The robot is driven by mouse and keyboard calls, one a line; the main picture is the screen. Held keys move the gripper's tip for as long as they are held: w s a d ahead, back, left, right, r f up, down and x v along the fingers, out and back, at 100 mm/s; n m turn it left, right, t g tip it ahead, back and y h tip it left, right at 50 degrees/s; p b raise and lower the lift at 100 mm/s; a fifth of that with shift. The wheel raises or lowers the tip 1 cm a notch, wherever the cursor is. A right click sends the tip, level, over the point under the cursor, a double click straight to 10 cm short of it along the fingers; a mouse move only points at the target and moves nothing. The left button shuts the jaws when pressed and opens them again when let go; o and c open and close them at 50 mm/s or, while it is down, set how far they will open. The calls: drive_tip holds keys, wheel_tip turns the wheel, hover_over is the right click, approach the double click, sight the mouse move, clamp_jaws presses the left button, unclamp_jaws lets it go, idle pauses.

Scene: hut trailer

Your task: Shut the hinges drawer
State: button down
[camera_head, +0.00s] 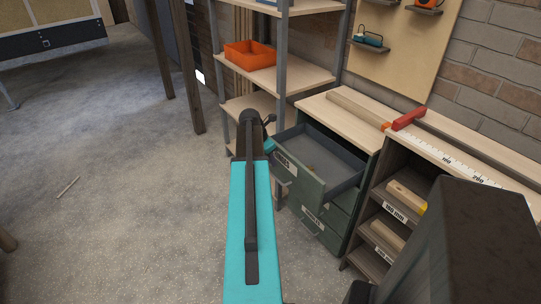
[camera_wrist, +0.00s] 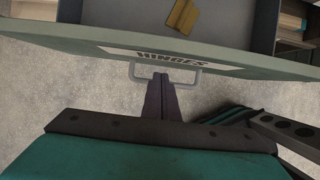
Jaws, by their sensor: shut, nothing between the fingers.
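The hinges drawer (camera_head: 318,186) is the top drawer of a green cabinet and stands pulled out, its grey inside showing. Its front carries a HINGES label, seen in the wrist view (camera_wrist: 158,57). A pale bar handle (camera_wrist: 166,72) sits below the label. My gripper (camera_wrist: 161,77) is shut and empty, its fingertips at the middle of the handle. I cannot tell whether they touch it. A brass-coloured hinge (camera_wrist: 182,16) lies inside the drawer. In the head view my arm hides most of the gripper.
Lower drawers (camera_head: 318,215) of the cabinet look shut. A shelf unit with an orange bin (camera_head: 250,54) stands to the left. To the right, a bench with cubbies (camera_head: 393,212) holds wood pieces and a long ruler (camera_head: 458,160). The concrete floor (camera_head: 110,170) on the left is mostly clear.

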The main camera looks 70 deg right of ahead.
drive_tip(key=shift+p+x, duration=0.3)
drive_tip(key=shift+x, duration=2.1)
